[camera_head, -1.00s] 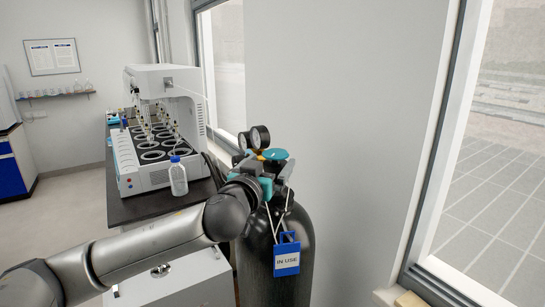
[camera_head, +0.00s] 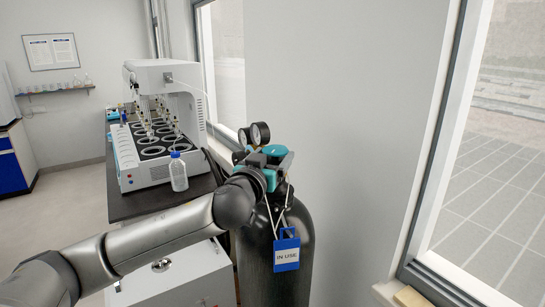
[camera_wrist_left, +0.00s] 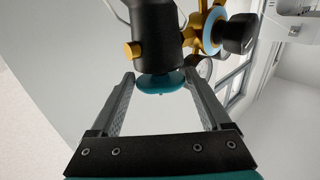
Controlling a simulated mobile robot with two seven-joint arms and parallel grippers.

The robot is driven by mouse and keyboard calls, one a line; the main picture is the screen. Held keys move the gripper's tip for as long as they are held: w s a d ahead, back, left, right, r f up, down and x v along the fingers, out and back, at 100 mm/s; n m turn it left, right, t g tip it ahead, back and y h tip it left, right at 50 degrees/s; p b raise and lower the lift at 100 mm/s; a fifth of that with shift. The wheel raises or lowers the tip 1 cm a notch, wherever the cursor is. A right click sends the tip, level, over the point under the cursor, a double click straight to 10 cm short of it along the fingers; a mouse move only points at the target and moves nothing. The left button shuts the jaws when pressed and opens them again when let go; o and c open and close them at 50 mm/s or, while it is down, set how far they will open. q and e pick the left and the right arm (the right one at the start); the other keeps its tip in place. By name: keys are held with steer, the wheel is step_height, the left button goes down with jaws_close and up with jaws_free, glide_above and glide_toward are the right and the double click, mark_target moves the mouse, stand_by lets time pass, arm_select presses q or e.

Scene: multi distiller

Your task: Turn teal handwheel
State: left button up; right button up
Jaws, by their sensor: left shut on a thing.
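The teal handwheel (camera_wrist_left: 160,83) sits on the end of a dark valve body with brass fittings. In the left wrist view it lies between the two fingertips of my left gripper (camera_wrist_left: 159,76), which touch its rim on both sides. In the head view the handwheel (camera_head: 275,149) tops the dark gas cylinder (camera_head: 300,228), and my left gripper (camera_head: 281,157) is at it, partly covering the valve and the wheel. My right gripper is not in view.
Two round gauges (camera_head: 260,134) stand just behind the valve. A blue "IN USE" tag (camera_head: 287,252) hangs on the cylinder. A white distiller (camera_head: 160,80) and a blue-capped bottle (camera_head: 179,172) stand on the dark bench to the left. The wall and window are close on the right.

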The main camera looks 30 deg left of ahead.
arm_select(q)
steer(key=c, duration=0.5)
